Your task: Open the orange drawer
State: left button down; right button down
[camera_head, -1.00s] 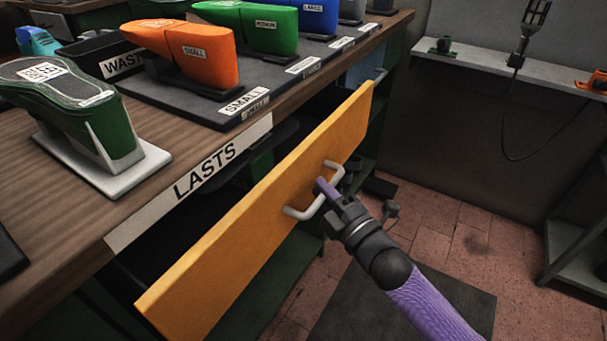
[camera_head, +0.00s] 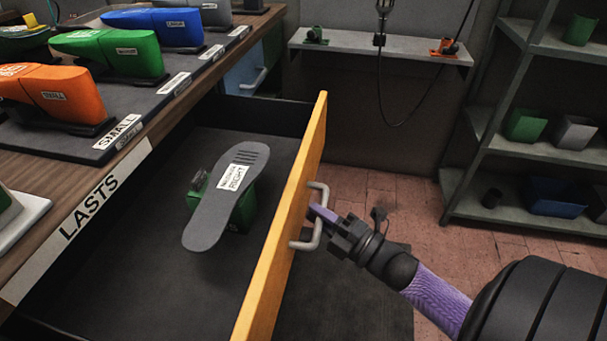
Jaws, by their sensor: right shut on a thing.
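The orange drawer (camera_head: 296,205) is pulled well out from under the bench, with its dark inside (camera_head: 140,250) in view. Its light grey bar handle (camera_head: 318,238) is on the outer side of the orange front. My right gripper (camera_head: 324,216) is at the handle, shut on it, with my arm reaching in from the lower right. Inside the drawer a grey insole-shaped piece (camera_head: 212,215) with a white label lies tilted on a green block (camera_head: 245,210). My left gripper is not in view.
The wooden bench on the left carries orange (camera_head: 65,97), green (camera_head: 120,55) and blue (camera_head: 165,28) lasts on a dark board. A "LASTS" label (camera_head: 85,215) is on its edge. Shelves (camera_head: 540,145) with bins stand at the right. Tiled floor is free between.

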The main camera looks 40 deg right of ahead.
jog(key=shift+s+d, duration=0.15)
jog(key=shift+s, duration=0.1)
jog(key=c, duration=0.6)
grip_release()
jog(key=p+v, duration=0.1)
jog(key=v, duration=0.9)
jog(key=shift+p, duration=0.3)
